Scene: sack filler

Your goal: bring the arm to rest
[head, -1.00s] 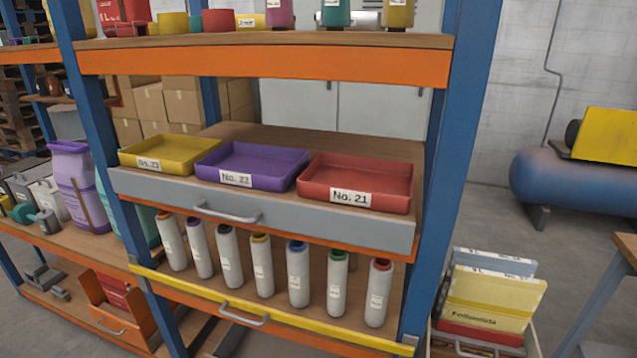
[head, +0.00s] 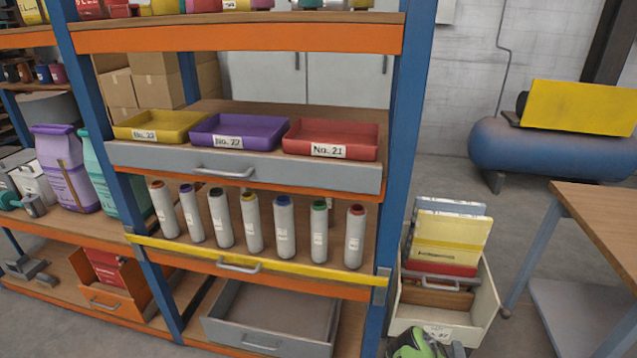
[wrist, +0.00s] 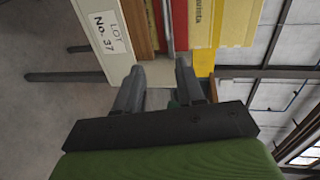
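My gripper (wrist: 160,72) shows at the bottom of the wrist view, with its two grey fingers apart and nothing clearly held between them. The green part of my arm's end (head: 415,344) shows at the bottom edge of the head view, in front of the pale box (head: 484,303) labelled No. 37; its fingers are hard to make out there. In the wrist view the box's label (wrist: 104,31) lies just beyond and left of the fingers. I cannot tell whether the fingers touch the box.
The box holds upright yellow, red and brown flat items (head: 447,240). A blue-posted shelf (head: 400,180) stands left, with yellow, purple and red trays (head: 331,140) and several grey cylinders. A wooden table (head: 605,225) is at right; a blue tank (head: 520,150) is behind. Floor shows between shelf and tank.

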